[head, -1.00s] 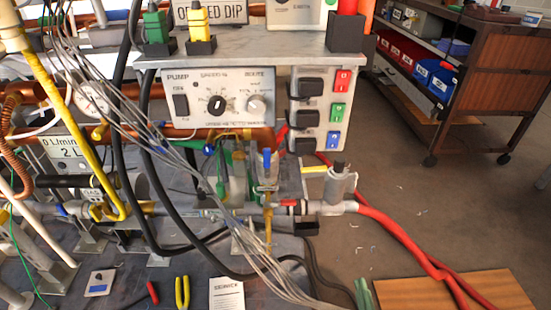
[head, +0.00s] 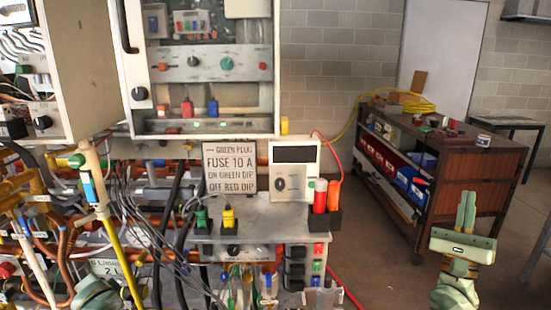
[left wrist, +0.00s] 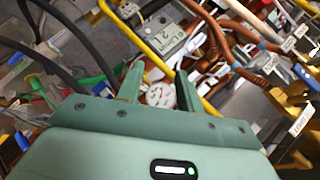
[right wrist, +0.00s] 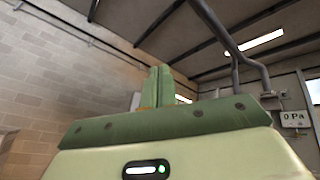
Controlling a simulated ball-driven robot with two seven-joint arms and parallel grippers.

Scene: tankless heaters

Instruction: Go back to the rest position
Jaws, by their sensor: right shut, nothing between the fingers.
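My right gripper (head: 466,207) is raised at the right of the head view, fingers pointing up. Its two fingers are together with nothing between them. In the right wrist view its fingers (right wrist: 156,87) stand against the wall and ceiling, clear of everything. My left gripper (left wrist: 160,76) shows in the left wrist view with its two fingers apart. Pipes, cables and white tags lie beyond the fingers; I see nothing held, and cannot tell how near the pipes are. A green part of my left arm (head: 95,292) shows at the lower left of the head view.
The heater rig fills the left, with a yellow pipe (head: 121,255), cables and an open-fronted heater cabinet (head: 205,125). A small shelf (head: 265,215) carries a meter (head: 294,170) and plugs. A brown cart (head: 465,165) stands behind my right gripper.

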